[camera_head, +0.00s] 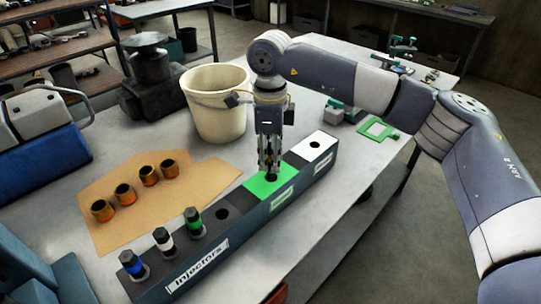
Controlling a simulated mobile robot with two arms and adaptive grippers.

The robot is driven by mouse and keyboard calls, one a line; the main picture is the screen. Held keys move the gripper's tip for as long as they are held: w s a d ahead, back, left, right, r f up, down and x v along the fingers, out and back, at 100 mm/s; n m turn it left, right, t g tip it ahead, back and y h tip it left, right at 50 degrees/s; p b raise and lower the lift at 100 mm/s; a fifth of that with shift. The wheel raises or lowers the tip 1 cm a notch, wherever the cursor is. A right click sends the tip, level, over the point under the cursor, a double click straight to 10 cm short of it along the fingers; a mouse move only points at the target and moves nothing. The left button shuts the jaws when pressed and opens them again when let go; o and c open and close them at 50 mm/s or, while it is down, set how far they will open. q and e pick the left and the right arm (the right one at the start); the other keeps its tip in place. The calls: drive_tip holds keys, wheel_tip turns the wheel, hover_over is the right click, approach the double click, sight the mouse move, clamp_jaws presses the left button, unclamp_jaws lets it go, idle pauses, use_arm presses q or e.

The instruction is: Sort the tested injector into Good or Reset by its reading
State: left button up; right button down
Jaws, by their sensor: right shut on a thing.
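A long dark rack (245,236) labelled "Injectors" runs across the table. Three injectors stand upright in its near end: a blue-banded one (131,264), a white-banded one (163,240) and a green-banded one (194,222). The hole (222,213) beside them is empty. Farther along are a green section (258,184) and a white section (322,139) with an empty hole; their front labels are too small to read. My right gripper (270,170) points down at the green section's hole, shut on a dark injector, mostly hidden between the fingers. My left gripper is out of view. No reading is visible.
A cream bucket (216,108) stands behind the rack. Several copper-coloured sleeves (148,175) stand on brown cardboard (125,205). A green frame (378,130) and a small grey-and-teal device (340,113) lie to the right. A blue-and-grey case (40,150) is at the left.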

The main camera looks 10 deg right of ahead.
drive_tip(key=shift+f, duration=0.1)
drive_tip(key=shift+f+b, duration=1)
drive_tip(key=shift+f, duration=0.2)
drive_tip(key=c, duration=1.4)
unclamp_jaws()
drive_tip(key=shift+o, duration=0.2)
drive_tip(key=o, duration=0.4)
drive_tip(key=shift+r, duration=0.1)
